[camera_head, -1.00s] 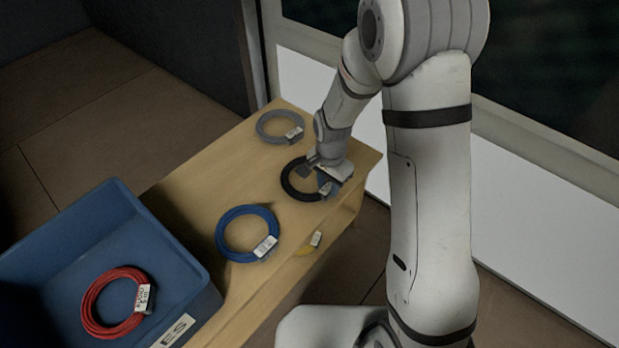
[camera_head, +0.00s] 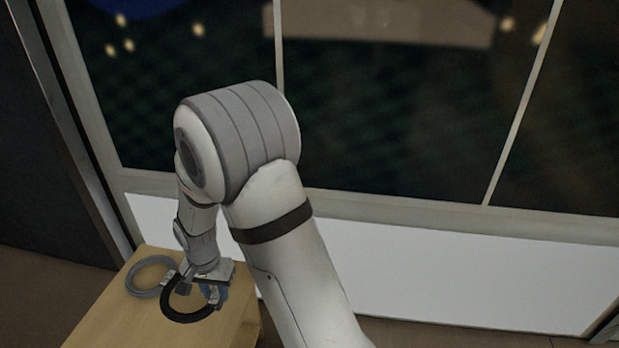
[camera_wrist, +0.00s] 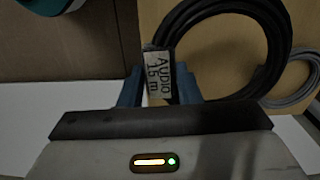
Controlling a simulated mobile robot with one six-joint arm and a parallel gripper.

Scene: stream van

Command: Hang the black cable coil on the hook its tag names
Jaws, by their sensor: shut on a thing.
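The black cable coil (camera_head: 172,309) is at my gripper (camera_head: 206,289), over the wooden table top in the head view. In the wrist view my gripper (camera_wrist: 158,92) is shut on the coil (camera_wrist: 281,45) at its tag (camera_wrist: 159,72), which sits between the two blue-grey fingers. The tag reads "AUDIO" with "15 m" or "1.5 m" below; a decimal point is hard to tell. The loop of the coil extends up and right from the fingers. I cannot tell how high it is above the table. No hook shows in either view.
A grey coil (camera_head: 146,277) lies on the wooden table (camera_head: 105,318), just left of the black coil. A white wall panel (camera_head: 440,280) and a dark window (camera_head: 400,110) stand behind the table. My arm hides part of the scene. A teal object (camera_wrist: 45,4) shows at the wrist view's top edge.

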